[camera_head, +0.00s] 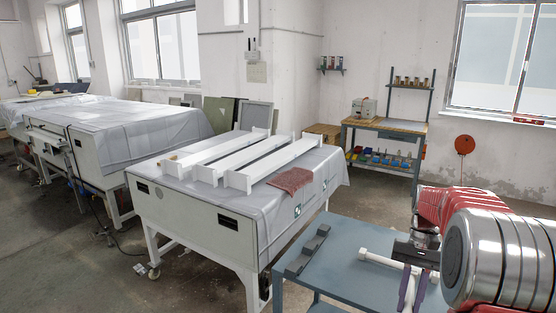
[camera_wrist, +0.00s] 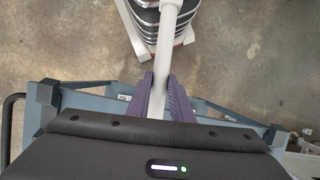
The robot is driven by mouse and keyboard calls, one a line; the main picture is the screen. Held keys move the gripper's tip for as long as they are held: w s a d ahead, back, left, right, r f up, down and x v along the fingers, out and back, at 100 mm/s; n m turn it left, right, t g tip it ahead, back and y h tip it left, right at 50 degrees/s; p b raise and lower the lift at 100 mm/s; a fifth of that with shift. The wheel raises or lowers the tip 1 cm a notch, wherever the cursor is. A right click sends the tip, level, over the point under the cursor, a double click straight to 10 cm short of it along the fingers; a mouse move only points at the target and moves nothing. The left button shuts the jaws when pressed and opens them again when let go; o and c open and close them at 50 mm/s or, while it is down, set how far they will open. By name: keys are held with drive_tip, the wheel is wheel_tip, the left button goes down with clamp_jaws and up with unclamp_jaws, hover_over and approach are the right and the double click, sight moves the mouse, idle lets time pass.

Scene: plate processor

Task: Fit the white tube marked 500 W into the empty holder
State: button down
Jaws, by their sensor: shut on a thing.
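My gripper (camera_head: 414,288) is at the lower right of the head view, above the blue-grey table. Its purple fingers are closed around a white tube (camera_head: 382,261), which lies roughly level with a thicker white end at the left. In the wrist view the tube (camera_wrist: 164,50) runs up and away from between the gripper's fingers (camera_wrist: 160,98). No 500 W mark is readable. Three long white fixtures (camera_head: 215,150) with upright end plates lie side by side on the covered white machine. I cannot tell which holder is empty.
A reddish cloth (camera_head: 290,179) lies on the near right of the machine's grey cover (camera_head: 325,172). A workbench with shelves (camera_head: 385,130) stands behind; floor between is open.

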drive_tip(key=w+a+f+n+h, duration=0.1)
drive_tip(key=w+a+f+n, duration=0.2)
drive_tip(key=a, duration=0.7)
drive_tip(key=w+a+f+n+h, duration=0.1)
drive_tip(key=w+a+f+n, duration=0.2)
drive_tip(key=a, duration=0.7)
drive_tip(key=shift+w+f, duration=0.9)
drive_tip(key=shift+w, duration=0.15)
drive_tip(key=w+r+m, duration=0.1)
drive_tip(key=w+r, duration=0.2)
drive_tip(key=r, duration=0.5)
drive_tip(key=w+r+m+y, duration=0.1)
drive_tip(key=w+r, duration=0.3)
drive_tip(key=r, duration=0.4)
drive_tip(key=shift+w+r+m, duration=0.15)
drive_tip(key=shift+w+m, duration=0.05)
drive_tip(key=shift+m, duration=0.5)
